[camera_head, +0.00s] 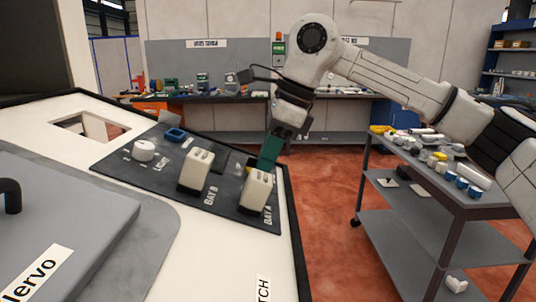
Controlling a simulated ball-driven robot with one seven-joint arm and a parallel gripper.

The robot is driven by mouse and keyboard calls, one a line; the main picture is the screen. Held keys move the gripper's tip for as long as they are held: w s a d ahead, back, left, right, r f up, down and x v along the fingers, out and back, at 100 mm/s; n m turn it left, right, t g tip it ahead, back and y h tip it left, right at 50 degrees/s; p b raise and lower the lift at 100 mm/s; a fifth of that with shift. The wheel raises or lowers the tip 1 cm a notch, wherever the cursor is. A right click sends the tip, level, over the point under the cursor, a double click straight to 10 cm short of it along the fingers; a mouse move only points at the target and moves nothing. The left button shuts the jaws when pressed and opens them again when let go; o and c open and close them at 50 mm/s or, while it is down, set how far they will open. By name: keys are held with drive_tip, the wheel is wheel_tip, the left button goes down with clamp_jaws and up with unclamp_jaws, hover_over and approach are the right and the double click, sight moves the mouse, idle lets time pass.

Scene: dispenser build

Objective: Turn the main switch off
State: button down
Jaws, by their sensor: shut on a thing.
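No part is clearly readable as the main switch. A label ending in "TCH" (263,288) is cut off at the bottom edge of the view. A white round knob (143,150) sits on the dark panel (228,204), near small lettering. My gripper (275,143) is above the panel's right end, shut on a teal-green piece (270,152). The piece is just behind the white block marked BAY A (257,188); whether they touch is unclear. Another white block (196,170) stands at BAY B. The fingertips are small and partly hidden.
A blue socket-like part (175,135) is on the panel. A grey lid (75,235) with a black handle lies at left. A square opening (92,128) is behind it. A grey cart (425,195) with many small parts stands at right. Benches line the back; red floor lies between.

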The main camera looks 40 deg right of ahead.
drive_tip(key=shift+r, duration=0.1)
drive_tip(key=c, duration=1.2)
unclamp_jaws()
drive_tip(key=shift+o, duration=0.2)
drive_tip(key=v, duration=1)
drive_tip(key=shift+r, duration=0.35)
drive_tip(key=shift+d, duration=0.1)
